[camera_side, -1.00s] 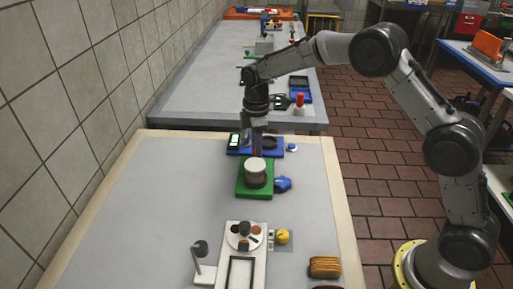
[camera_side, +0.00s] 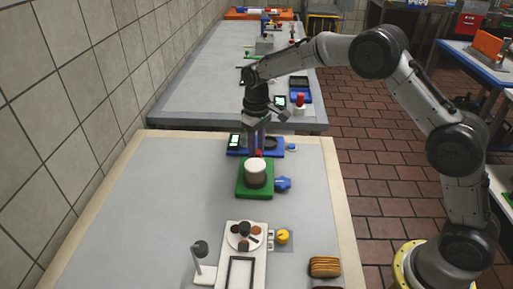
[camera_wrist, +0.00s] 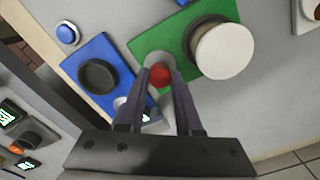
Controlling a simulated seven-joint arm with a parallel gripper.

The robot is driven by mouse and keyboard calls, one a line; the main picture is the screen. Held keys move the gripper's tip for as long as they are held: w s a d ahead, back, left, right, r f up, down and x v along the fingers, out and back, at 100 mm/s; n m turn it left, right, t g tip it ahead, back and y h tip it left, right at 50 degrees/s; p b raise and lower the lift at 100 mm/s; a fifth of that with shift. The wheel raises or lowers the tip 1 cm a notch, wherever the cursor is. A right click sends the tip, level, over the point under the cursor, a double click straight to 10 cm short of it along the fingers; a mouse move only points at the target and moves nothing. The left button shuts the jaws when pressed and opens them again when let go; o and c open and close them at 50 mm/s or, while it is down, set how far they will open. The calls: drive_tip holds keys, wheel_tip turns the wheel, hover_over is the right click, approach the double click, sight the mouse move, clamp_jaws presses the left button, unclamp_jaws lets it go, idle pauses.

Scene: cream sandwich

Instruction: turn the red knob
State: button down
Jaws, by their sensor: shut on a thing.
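The red knob (camera_wrist: 160,75) lies between my fingertips in the wrist view, at the edge of the green board and beside the blue board. In the side view only a small part of the red knob (camera_side: 258,153) shows below my fingers, just behind the white cylinder. My gripper (camera_side: 257,147) points down and is shut on the red knob; its two fingers also show in the wrist view (camera_wrist: 160,68), one on each side of the knob.
The white cylinder (camera_side: 256,171) stands on the green board (camera_side: 256,193), close to my fingers. A blue star-shaped knob (camera_side: 283,183) is at its right. The blue board (camera_side: 234,152) has a dark round part (camera_wrist: 98,76). A white plate (camera_side: 232,242) stands nearer; the grey tabletop at left is clear.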

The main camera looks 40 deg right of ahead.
drive_tip(key=m, duration=0.4)
drive_tip(key=shift+r+m, duration=0.1)
drive_tip(key=shift+m, duration=0.2)
drive_tip(key=m, duration=0.4)
drive_tip(key=shift+m, duration=0.3)
drive_tip(key=m, duration=0.4)
drive_tip(key=shift+d+m, duration=0.1)
drive_tip(key=shift+m, duration=2.5)
drive_tip(key=c, duration=0.6)
unclamp_jaws()
